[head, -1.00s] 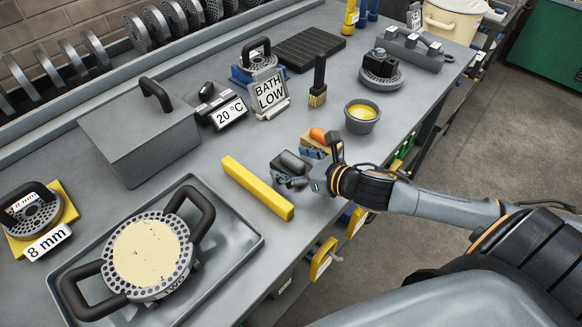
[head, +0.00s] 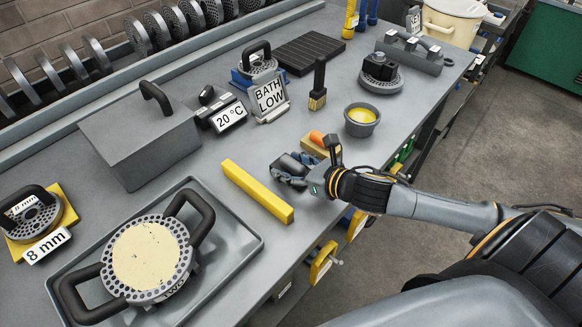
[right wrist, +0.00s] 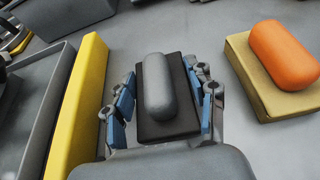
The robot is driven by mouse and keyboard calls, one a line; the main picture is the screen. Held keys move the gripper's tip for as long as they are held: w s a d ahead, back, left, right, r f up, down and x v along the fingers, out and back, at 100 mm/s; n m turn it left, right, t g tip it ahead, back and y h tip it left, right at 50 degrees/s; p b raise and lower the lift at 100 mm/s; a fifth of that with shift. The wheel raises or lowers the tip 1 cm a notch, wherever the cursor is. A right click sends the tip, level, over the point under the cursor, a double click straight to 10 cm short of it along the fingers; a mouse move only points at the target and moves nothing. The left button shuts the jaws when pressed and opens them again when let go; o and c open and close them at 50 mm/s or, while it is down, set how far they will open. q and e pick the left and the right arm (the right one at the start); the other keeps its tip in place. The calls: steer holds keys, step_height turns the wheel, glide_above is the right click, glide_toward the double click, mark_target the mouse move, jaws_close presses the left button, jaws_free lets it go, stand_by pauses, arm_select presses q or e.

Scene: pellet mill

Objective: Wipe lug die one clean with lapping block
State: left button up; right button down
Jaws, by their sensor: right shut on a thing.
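A round die (head: 146,256) with holes around its rim and two black handles lies in a grey tray (head: 222,262) at the lower left in the head view. In the head view this gripper (head: 291,172) is low at the bench's front edge, partly hiding the block. No label on the block shows. My left gripper is not in view.
A yellow bar (head: 257,191) stands between the tray and my gripper. A tan block with an orange handle (right wrist: 284,55) lies to the right. A brush (head: 318,84), a bowl of yellow paste (head: 361,118) and a grey lidded box (head: 143,135) stand farther back.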

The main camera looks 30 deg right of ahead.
mark_target(291, 160)
steer(key=shift+r, duration=0.1)
steer(key=shift+r+p, duration=3.75)
steer(key=c, duration=1.1)
jaws_free()
jaws_close()
